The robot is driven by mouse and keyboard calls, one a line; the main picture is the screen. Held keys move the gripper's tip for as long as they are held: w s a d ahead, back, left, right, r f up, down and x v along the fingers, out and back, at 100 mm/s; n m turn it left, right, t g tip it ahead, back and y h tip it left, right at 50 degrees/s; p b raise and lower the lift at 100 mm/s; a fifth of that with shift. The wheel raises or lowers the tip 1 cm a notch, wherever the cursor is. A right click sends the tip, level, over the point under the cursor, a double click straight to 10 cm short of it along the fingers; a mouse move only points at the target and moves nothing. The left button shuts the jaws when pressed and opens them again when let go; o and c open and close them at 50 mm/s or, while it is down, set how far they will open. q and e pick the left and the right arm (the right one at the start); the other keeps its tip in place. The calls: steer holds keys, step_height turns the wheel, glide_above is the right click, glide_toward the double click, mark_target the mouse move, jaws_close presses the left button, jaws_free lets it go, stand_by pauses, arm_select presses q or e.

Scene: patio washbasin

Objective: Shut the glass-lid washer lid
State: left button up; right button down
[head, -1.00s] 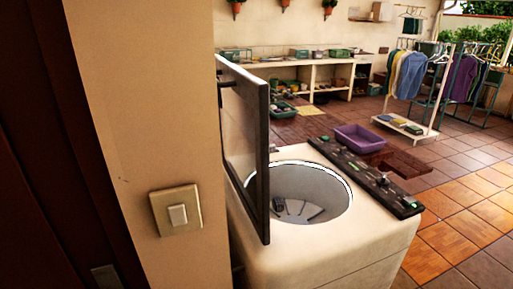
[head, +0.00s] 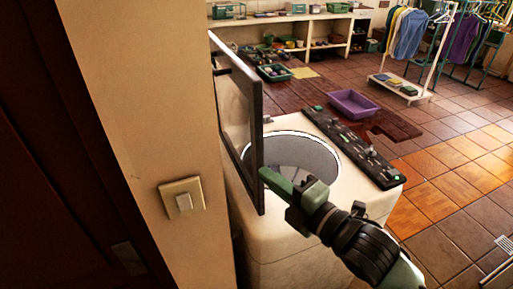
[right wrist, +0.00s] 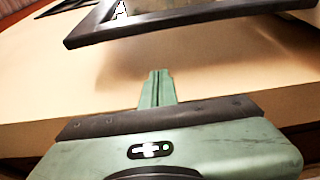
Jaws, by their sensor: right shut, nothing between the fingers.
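The washer (head: 268,237) is a cream top-loader with a round open drum (head: 300,152). Its dark-framed glass lid (head: 256,150) stands upright at the washer's left side, close to the wall. My right gripper (head: 266,175) is shut and empty. Its fingertips are at the lid's drum-facing side, near the lower part of the frame; I cannot tell whether they touch it. In the right wrist view the shut green fingers (right wrist: 157,88) point toward a cream surface, with a dark frame (right wrist: 180,25) beyond. My left gripper is not in view.
A beige wall (head: 150,100) with a light switch (head: 181,198) stands close on the left. A dark control panel (head: 350,146) runs along the washer's right side. A purple basin (head: 352,103) and a clothes rack (head: 436,50) stand behind on open tiled floor.

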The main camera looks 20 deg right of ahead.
steer(key=w+b, duration=0.2)
steer(key=w, duration=0.7)
steer(key=shift+w+d, duration=0.15)
steer(key=shift+d, duration=0.1)
steer(key=shift+w+a, duration=0.1)
steer(key=shift+a, duration=0.05)
stand_by(0.4)
